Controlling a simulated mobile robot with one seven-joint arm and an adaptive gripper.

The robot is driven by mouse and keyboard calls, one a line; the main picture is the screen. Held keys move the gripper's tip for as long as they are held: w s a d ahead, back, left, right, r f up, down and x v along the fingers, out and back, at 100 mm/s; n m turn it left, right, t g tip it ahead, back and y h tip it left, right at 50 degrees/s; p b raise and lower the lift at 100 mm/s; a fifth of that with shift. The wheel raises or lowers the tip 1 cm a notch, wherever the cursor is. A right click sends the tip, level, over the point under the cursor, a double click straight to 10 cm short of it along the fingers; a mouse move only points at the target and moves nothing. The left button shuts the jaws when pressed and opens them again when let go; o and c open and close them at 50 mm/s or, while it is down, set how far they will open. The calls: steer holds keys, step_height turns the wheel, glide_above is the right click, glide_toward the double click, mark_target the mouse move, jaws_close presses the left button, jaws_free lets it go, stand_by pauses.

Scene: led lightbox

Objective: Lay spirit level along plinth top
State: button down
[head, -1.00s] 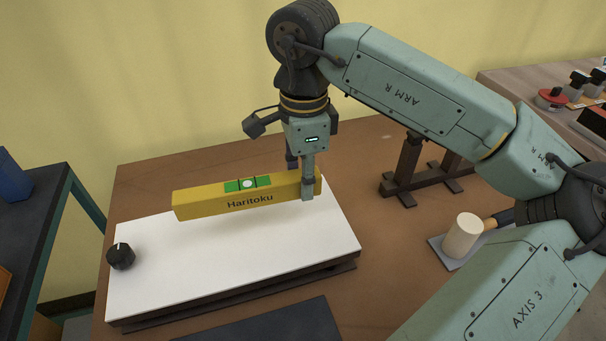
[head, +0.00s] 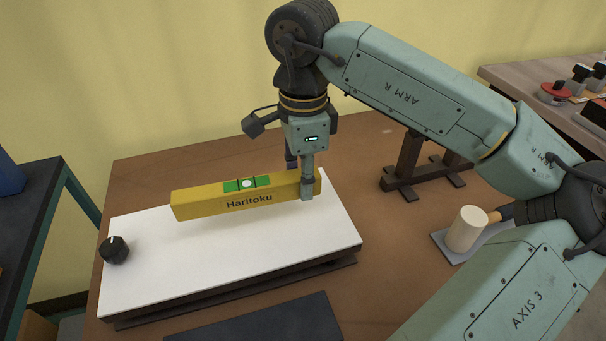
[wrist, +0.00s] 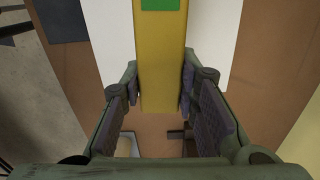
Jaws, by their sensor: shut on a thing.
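The yellow spirit level (head: 210,207), marked "Haritoku" and with a green vial on top, is held near its right end by my gripper (head: 304,188). It lies roughly level above the white-topped plinth (head: 240,250), with a shadow on the white surface under it. Whether it touches the surface is hard to tell, but it looks slightly raised. In the wrist view the level (wrist: 162,65) sits between both fingers of my gripper (wrist: 160,90), which are shut on its sides. The level's right end is partly hidden by the fingers.
A black knob (head: 114,250) sits at the plinth's left end. A dark mat (head: 260,322) lies in front. A dark wooden stand (head: 408,165) and a mallet with a pale head (head: 466,229) are on the right of the brown table (head: 150,175). A side bench (head: 540,85) is behind right.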

mark_target(303, 212)
steer(key=shift+f+b, duration=2.05)
steer(key=shift+f, duration=0.35)
steer(key=shift+f+b, duration=0.45)
steer(key=shift+b, duration=0.05)
steer(key=c, duration=1.2)
jaws_free()
steer(key=shift+r, duration=0.1)
step_height(303, 212, up, 12)
steer(key=shift+f, duration=0.1)
